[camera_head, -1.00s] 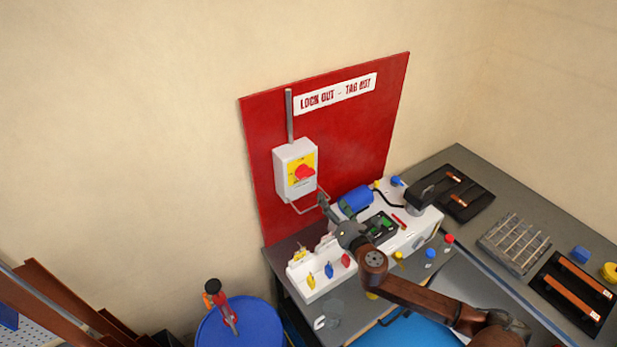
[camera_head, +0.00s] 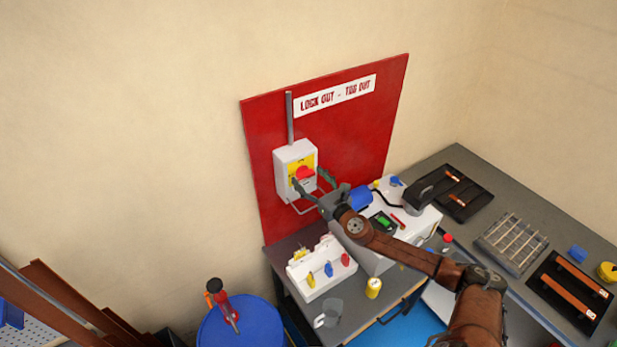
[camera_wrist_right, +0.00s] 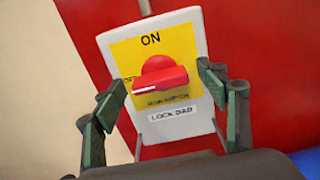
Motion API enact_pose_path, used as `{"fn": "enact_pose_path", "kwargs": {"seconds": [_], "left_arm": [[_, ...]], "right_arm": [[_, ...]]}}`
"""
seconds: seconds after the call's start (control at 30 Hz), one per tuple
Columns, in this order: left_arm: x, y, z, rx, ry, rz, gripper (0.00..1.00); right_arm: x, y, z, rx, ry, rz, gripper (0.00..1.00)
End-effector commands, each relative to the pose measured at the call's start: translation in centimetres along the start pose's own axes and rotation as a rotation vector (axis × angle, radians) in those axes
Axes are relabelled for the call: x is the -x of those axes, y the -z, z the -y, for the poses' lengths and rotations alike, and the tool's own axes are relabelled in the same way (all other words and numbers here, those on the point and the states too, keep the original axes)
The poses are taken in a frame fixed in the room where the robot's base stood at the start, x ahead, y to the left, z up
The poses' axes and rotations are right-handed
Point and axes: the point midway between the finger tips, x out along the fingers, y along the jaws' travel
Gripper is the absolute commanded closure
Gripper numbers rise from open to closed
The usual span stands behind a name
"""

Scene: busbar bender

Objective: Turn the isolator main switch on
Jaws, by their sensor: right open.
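The isolator main switch is a pale grey box (camera_head: 283,163) on the red lockout board (camera_head: 350,130). It has a yellow plate and a red rotary knob (camera_head: 304,172). In the right wrist view the knob (camera_wrist_right: 160,78) lies sideways, its handle pointing left toward the partly hidden "OFF" mark; "ON" is printed above it. My right gripper (camera_head: 311,182) is open in front of the switch. In the right wrist view its green-padded fingers (camera_wrist_right: 163,95) stand either side of the knob, with visible gaps and nothing held. My left gripper is not in view.
A white rack (camera_head: 318,284) with coloured padlocks stands on the bench below the board. A white machine with a blue cylinder (camera_head: 361,198) sits right of it. A blue drum (camera_head: 250,325) stands lower left. A wire loop hangs under the switch box.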

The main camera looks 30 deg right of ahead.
Motion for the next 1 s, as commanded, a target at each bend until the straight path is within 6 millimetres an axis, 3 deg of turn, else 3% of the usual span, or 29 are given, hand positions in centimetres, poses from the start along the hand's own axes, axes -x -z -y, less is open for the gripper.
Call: {"fn": "enact_pose_path", "kwargs": {"seconds": [0.27,0.87,1.0], "left_arm": [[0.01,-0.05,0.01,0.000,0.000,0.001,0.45],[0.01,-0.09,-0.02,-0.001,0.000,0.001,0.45],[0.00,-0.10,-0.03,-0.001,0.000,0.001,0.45]], "right_arm": [[-0.19,0.05,-0.07,-0.001,-0.001,0.000,0.33],[-0.16,0.03,-0.02,-0.001,0.000,0.000,0.74],[-0.16,0.04,-0.01,-0.004,0.000,0.000,0.75]]}}
